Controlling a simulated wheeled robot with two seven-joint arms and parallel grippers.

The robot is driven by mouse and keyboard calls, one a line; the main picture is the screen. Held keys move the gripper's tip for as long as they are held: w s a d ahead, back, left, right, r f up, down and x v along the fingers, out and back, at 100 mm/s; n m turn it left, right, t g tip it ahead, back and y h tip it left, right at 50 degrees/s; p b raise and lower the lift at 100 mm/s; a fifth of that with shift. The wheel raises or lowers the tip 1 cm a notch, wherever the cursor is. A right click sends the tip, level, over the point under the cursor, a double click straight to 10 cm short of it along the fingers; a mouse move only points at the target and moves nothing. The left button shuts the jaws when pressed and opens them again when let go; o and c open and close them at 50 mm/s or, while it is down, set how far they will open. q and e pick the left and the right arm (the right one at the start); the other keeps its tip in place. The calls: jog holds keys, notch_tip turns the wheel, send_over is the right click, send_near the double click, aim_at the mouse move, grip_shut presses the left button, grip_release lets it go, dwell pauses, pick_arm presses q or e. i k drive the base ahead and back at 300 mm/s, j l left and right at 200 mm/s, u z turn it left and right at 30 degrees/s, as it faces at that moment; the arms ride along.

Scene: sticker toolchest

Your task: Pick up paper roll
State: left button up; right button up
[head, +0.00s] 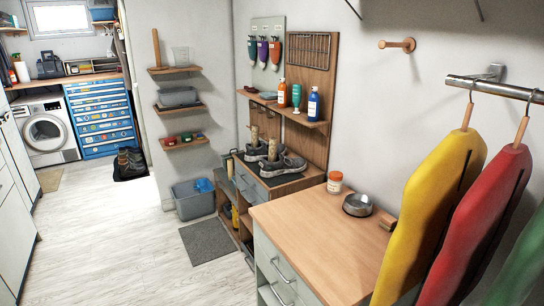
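I cannot make out a paper roll anywhere in the head view. A blue toolchest (101,117) with many drawers and small stickers stands at the far left, under a wooden worktop. Neither of my grippers is in view.
A white washing machine (45,131) stands left of the toolchest. A wooden-topped cabinet (300,221) with a jar (334,182) and a metal bowl (357,205) is near at right. Padded hangers (430,215) hang beside it. A grey bin (192,200) stands mid-room. The pale floor (110,245) is mostly clear.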

aim_at(273, 147)
jog(key=u, duration=0.65)
jog(key=i+j, duration=0.1)
jog(key=i, duration=1.5)
jog(key=i+j, duration=0.1)
jog(key=i, duration=1.45)
jog(key=i+z, duration=0.15)
jog(key=z, duration=0.3)
jog(key=i+j+z, duration=0.1)
jog(key=z, duration=0.4)
